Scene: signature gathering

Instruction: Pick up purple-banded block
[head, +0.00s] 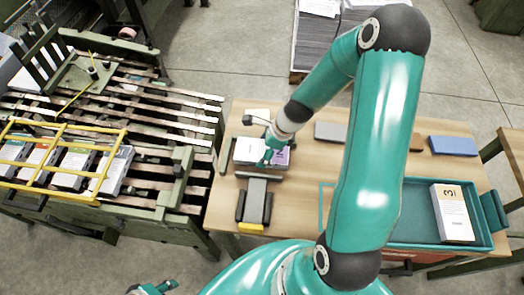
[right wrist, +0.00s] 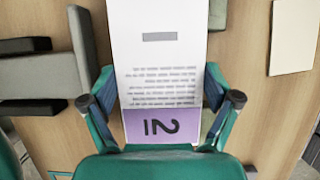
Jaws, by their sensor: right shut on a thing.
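The purple-banded block (head: 248,152) is white with printed lines and a purple end marked with a number; it lies flat at the left part of the wooden table. In the right wrist view the block (right wrist: 160,70) runs between my fingers, its purple band nearest the palm. My right gripper (head: 270,156) is shut on its two sides near the purple end, which shows also in the right wrist view (right wrist: 162,103). I cannot tell whether the block touches the table. My left gripper (head: 155,288) shows only in part at the bottom edge; its opening is unclear.
A grey and black fixture with a yellow end (head: 254,205) stands just in front of the block. A teal tray (head: 415,215) at right holds a block marked 3 (head: 452,212). A blue block (head: 453,145) lies behind it. A slatted rack (head: 140,110) with several banded blocks stands left.

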